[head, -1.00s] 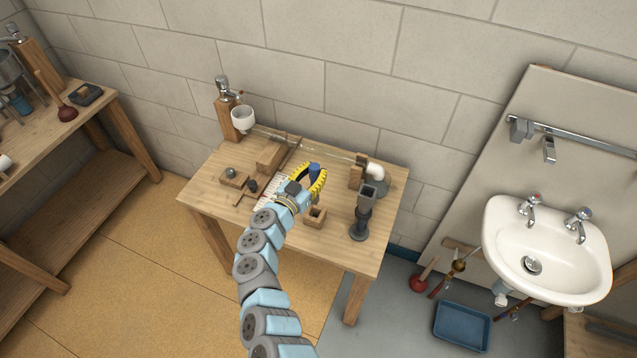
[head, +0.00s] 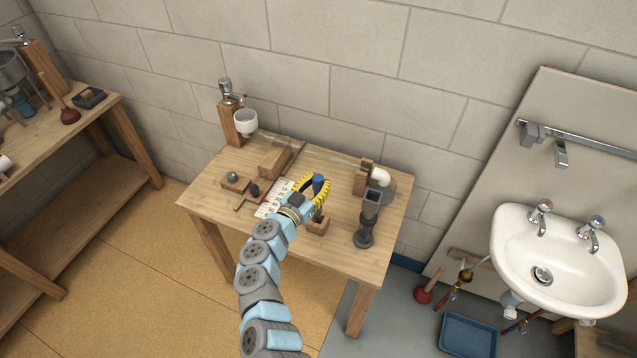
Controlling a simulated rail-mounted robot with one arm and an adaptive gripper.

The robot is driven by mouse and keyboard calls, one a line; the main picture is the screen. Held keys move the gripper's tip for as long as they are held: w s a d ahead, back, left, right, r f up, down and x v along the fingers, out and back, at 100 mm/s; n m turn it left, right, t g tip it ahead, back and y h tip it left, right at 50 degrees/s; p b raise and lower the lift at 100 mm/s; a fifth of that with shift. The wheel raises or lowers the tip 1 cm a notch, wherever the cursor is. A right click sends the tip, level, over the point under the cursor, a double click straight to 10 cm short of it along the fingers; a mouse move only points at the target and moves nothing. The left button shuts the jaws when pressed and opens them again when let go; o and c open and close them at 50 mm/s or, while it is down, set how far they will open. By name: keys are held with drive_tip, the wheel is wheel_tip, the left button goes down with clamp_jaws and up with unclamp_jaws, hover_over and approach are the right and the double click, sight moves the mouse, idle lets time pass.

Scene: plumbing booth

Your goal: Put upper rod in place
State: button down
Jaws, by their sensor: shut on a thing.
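My gripper (head: 319,187) has yellow curved fingers and is shut around a dark blue cylindrical piece (head: 319,180), held above the middle of the wooden table. This piece may be the upper rod; its lower part is mostly hidden by the fingers. A small wooden block with a square opening (head: 319,227) stands just below the gripper in the picture, partly covered by it. I cannot tell whether the held piece touches the block. A thin clear tube or rod (head: 305,146) runs along the table's back, from near the white cup to the white elbow.
A dark grey stand (head: 366,222) rises close to the right of the block. At the back are a wooden post with a white cup (head: 245,121) and a white elbow (head: 380,176). A printed sheet (head: 277,197) and small dark parts lie left.

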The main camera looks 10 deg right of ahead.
drive_tip(key=shift+f+b, duration=0.9)
drive_tip(key=shift+f, duration=0.1)
drive_tip(key=shift+f+b, duration=0.7)
drive_tip(key=shift+f, duration=1.5)
drive_tip(key=c, duration=0.7)
unclamp_jaws()
drive_tip(key=shift+a, duration=0.1)
drive_tip(key=shift+v, duration=5.95)
